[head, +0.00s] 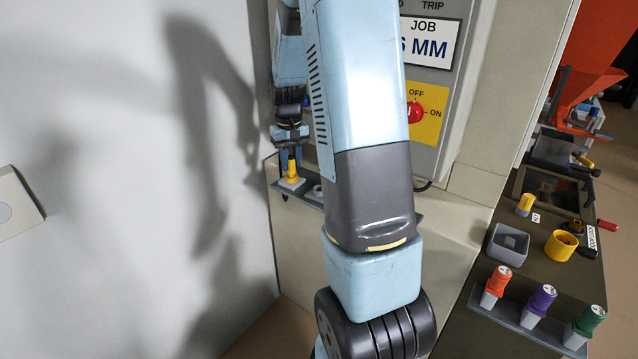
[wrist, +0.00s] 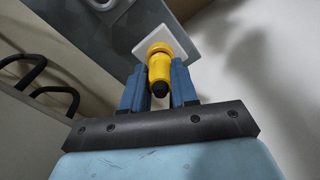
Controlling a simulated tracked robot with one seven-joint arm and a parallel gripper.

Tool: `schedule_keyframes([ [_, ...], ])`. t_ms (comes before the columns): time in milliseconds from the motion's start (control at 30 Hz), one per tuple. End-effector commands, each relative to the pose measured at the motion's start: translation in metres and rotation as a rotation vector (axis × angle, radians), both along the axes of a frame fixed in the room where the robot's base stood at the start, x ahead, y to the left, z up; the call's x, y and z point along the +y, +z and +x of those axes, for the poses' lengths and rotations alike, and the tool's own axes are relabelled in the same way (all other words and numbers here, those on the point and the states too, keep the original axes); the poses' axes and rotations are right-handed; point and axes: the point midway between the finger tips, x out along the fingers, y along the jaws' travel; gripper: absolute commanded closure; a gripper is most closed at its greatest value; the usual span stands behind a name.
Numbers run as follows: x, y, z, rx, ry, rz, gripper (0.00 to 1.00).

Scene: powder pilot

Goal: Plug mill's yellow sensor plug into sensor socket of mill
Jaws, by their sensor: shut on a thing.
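My gripper (head: 290,163) is at the left side of the machine in the head view, pointing down. In the wrist view its two blue fingers (wrist: 158,76) are shut on a yellow plug (wrist: 160,66), one finger on each side. The plug also shows in the head view (head: 292,169), upright over a white square plate (head: 291,185) on a grey ledge. The plug's lower end meets or nearly meets that plate (wrist: 180,43); how deep it sits is hidden. A second, pale round fitting (head: 317,190) lies on the ledge to the right, partly behind my arm.
The machine's grey control box (head: 436,70) with a red switch (head: 414,112) stands right of my arm. Black cables (wrist: 35,72) loop at left in the wrist view. A dark bench at right holds orange (head: 498,281), purple (head: 541,300) and green (head: 588,320) capped pieces.

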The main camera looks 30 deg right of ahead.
Motion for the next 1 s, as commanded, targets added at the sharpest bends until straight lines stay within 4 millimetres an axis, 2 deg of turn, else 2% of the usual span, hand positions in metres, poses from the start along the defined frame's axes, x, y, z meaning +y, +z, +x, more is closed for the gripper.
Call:
schedule_keyframes([
  [400,0.0002,-0.0077,-0.0005,0.002,0.0,0.0,1.0],
  [433,0.0002,-0.0074,-0.0004,0.002,0.0,0.0,0.69],
  [700,0.0001,-0.0071,-0.0003,0.001,0.0,0.0,0.43],
  [867,0.0001,-0.007,-0.0002,0.001,0.0,0.0,0.42],
  [1000,0.0001,-0.007,-0.0002,0.001,0.0,0.0,0.53],
])
